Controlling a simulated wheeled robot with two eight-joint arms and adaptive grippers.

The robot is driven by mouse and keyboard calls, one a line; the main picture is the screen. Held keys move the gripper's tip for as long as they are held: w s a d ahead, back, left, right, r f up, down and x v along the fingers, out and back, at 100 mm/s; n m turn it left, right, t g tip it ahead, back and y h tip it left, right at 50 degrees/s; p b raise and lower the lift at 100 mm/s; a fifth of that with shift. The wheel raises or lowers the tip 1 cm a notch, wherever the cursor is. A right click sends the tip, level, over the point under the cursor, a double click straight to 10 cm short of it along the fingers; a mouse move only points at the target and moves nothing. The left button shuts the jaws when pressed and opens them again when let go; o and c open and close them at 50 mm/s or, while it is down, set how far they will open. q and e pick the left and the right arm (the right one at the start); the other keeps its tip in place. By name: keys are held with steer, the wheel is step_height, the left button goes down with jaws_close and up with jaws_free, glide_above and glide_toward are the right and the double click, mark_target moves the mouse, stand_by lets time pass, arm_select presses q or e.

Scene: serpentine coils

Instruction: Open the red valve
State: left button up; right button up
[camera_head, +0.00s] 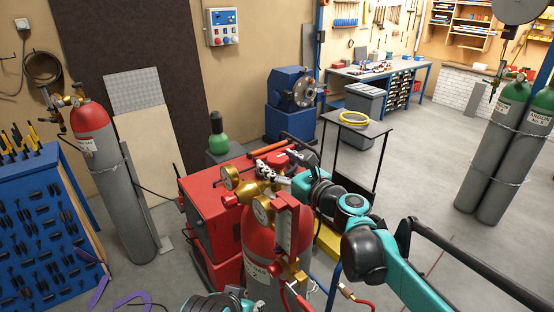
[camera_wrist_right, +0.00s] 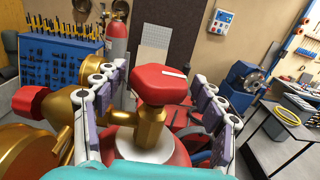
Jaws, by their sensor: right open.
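The red valve (camera_wrist_right: 160,84) is a red knob on top of a brass stem, in the middle of the right wrist view. My right gripper (camera_wrist_right: 160,74) is open, with one finger to the left of the knob and one to the right. Gaps show between the knob and both fingers. In the head view, the right gripper (camera_head: 274,167) is above the red-topped gas cylinder (camera_head: 262,236) with brass gauges. I cannot make out the knob clearly there. A teal and black part at the bottom edge seems to be my left arm; its fingers are not clear.
A brass regulator with a second red knob (camera_wrist_right: 32,102) sits close to the left finger. A red cabinet (camera_head: 208,205) stands behind the cylinder. A blue tool rack (camera_head: 45,235) is at left and a small black table (camera_head: 358,127) at right. Open floor lies further right.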

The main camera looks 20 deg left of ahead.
steer(key=shift+a, duration=0.15)
steer(key=c, duration=1.2)
steer(key=shift+w, duration=0.1)
